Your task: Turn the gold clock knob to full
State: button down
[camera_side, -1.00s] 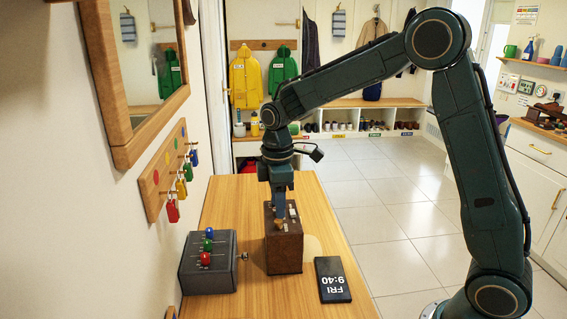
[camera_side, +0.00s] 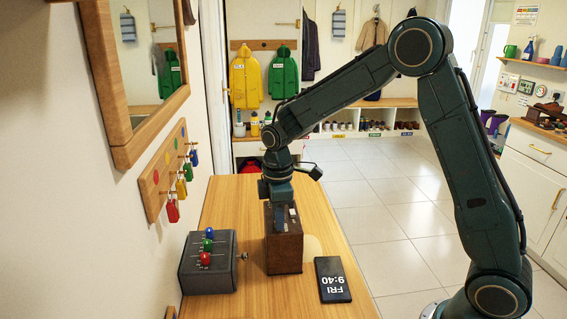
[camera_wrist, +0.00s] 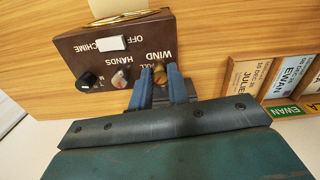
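The clock is a brown box (camera_side: 284,250) standing on the wooden table; in the wrist view its brown face (camera_wrist: 75,50) carries the labels CHIME, OFF, HANDS and WIND. The gold knob (camera_wrist: 159,74) sits beside the WIND label, with the FULL label partly covered by a finger. My gripper (camera_wrist: 161,80) has its two blue fingers on either side of this knob, with little or no gap; whether they press on it is unclear. In the side view my gripper (camera_side: 281,217) is down at the clock's top and hides the knob.
On the clock face are a black knob (camera_wrist: 87,80), a silver knob (camera_wrist: 120,77) and a white switch (camera_wrist: 111,43). Name blocks (camera_wrist: 250,75) lie nearby.

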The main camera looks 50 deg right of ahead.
jog(key=shift+m, duration=0.3)
jog(key=m, duration=0.5)
jog(key=shift+m, duration=0.4)
jog(key=m, duration=0.3)
jog(key=shift+m, duration=0.3)
jog(key=m, duration=0.3)
jog(key=shift+m, duration=0.3)
jog(key=m, duration=0.5)
jog(key=shift+m, duration=0.3)
jog(key=m, duration=0.4)
jog(key=shift+m, duration=0.3)
jog(key=c, duration=1.3)
grip_release()
jog(key=shift+c, duration=0.2)
